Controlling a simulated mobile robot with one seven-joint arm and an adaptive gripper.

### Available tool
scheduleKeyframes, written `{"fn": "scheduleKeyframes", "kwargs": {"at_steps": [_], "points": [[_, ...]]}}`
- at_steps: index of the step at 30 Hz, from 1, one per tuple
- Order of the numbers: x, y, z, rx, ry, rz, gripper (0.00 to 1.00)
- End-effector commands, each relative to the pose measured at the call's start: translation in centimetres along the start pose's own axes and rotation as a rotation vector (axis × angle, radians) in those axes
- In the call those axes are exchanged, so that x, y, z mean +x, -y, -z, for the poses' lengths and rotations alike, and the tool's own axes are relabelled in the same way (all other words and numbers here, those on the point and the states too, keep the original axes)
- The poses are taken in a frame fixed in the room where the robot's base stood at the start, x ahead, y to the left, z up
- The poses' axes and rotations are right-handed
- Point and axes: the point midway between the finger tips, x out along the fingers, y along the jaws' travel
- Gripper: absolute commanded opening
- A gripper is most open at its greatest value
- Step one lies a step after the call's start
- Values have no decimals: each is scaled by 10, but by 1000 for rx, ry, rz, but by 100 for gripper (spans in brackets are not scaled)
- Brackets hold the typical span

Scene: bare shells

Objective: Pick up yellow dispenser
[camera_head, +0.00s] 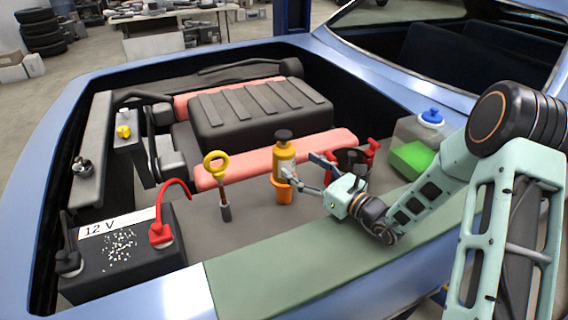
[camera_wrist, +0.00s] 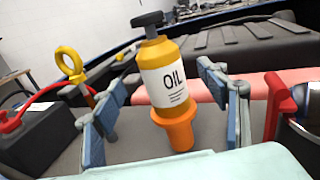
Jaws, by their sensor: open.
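The yellow dispenser (camera_head: 284,166) is a bottle with a dark cap and a white label. It stands upright in an orange holder (camera_head: 283,191) in the engine bay. In the wrist view the dispenser (camera_wrist: 168,88) is in the middle, its label reads OIL, and its lower end sits in the orange holder (camera_wrist: 178,133). My gripper (camera_head: 302,171) is open and beside the dispenser, on its right in the head view. In the wrist view the fingers of my gripper (camera_wrist: 166,112) are spread to either side of the dispenser. I cannot tell whether a finger touches it.
A yellow-ringed dipstick (camera_head: 217,170) stands left of the dispenser. A black 12 V battery (camera_head: 120,255) with red and black clamps is at the front left. The black engine cover (camera_head: 255,110) lies behind. A red-handled part (camera_head: 367,150) is near my gripper, right of the dispenser.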

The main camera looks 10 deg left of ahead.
Motion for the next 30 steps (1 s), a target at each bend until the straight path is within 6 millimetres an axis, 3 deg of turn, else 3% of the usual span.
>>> {"fn": "scheduleKeyframes", "kwargs": {"at_steps": [8, 18, 27, 30], "points": [[21, -1, 1, -1, -1, -3, 67], [71, 0, 0, -2, -1, -2, 67], [75, 0, 0, -1, -1, 0, 67], [75, 0, 0, -1, -1, 0, 56]]}}
